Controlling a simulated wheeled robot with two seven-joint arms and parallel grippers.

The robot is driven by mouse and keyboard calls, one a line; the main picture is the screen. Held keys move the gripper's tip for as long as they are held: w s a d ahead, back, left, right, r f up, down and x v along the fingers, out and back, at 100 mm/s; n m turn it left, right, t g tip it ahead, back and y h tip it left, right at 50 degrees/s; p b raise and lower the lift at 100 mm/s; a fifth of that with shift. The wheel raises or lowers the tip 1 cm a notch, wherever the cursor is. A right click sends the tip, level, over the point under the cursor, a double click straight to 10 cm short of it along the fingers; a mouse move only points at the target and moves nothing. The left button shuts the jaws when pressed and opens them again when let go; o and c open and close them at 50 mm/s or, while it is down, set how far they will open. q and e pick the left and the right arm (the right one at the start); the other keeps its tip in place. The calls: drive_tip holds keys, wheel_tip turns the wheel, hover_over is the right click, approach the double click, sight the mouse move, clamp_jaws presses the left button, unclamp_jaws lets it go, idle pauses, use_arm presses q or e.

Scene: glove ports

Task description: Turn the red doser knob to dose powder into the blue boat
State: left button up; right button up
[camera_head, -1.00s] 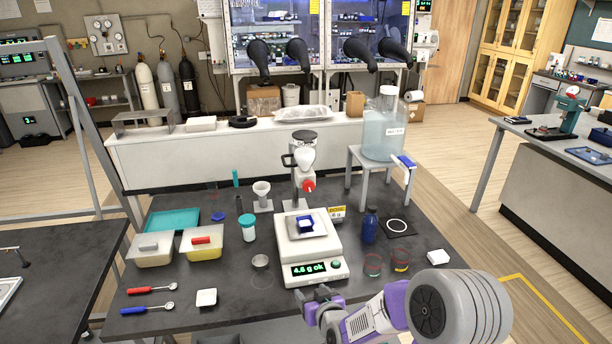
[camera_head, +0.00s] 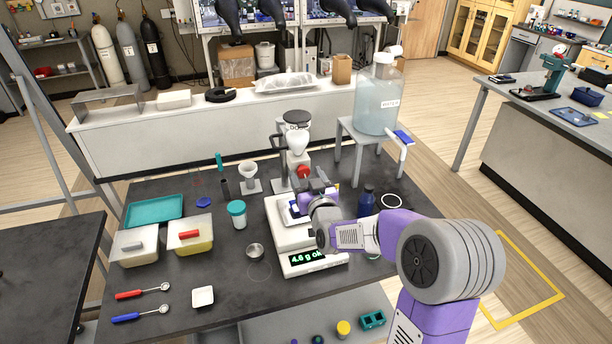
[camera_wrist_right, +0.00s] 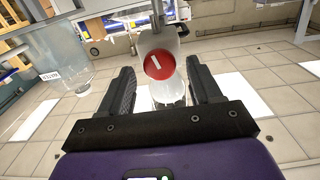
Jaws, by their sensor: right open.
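The red doser knob (camera_head: 303,171) is on the front of the doser (camera_head: 296,140), above the balance (camera_head: 283,238). In the right wrist view the red knob (camera_wrist_right: 159,64) faces me with a short white mark, between and just beyond the fingertips. My right gripper (camera_head: 309,188) is open in front of and slightly below the knob; the wrist view shows its two fingers (camera_wrist_right: 162,82) apart with nothing held. The blue boat (camera_head: 294,209) is on the balance pan, mostly hidden behind my right gripper. The balance display reads 4.6 g ok. My left gripper is not in view.
A blue bottle (camera_head: 366,202) stands just right of my right gripper. A water carboy (camera_head: 379,97) sits on a stand (camera_head: 345,136) at the back right. A small funnel (camera_head: 248,171) and a teal-lidded jar (camera_head: 237,213) stand left of the balance. The table's front right is clear.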

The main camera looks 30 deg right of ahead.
drive_tip(key=shift+w, duration=0.25)
drive_tip(key=c, duration=1)
drive_tip(key=shift+f+m+b, duration=0.15)
drive_tip(key=shift+m+b, duration=0.25)
drive_tip(key=shift+b, duration=0.5)
drive_tip(key=shift+c, duration=0.2)
drive_tip(key=m+b, duration=0.6)
drive_tip(key=b, duration=0.2)
drive_tip(key=shift+d+b, duration=0.15)
drive_tip(key=shift+b, duration=0.15)
drive_tip(key=shift+m+b, duration=1)
drive_tip(key=o, duration=1)
drive_tip(key=shift+o, duration=0.2)
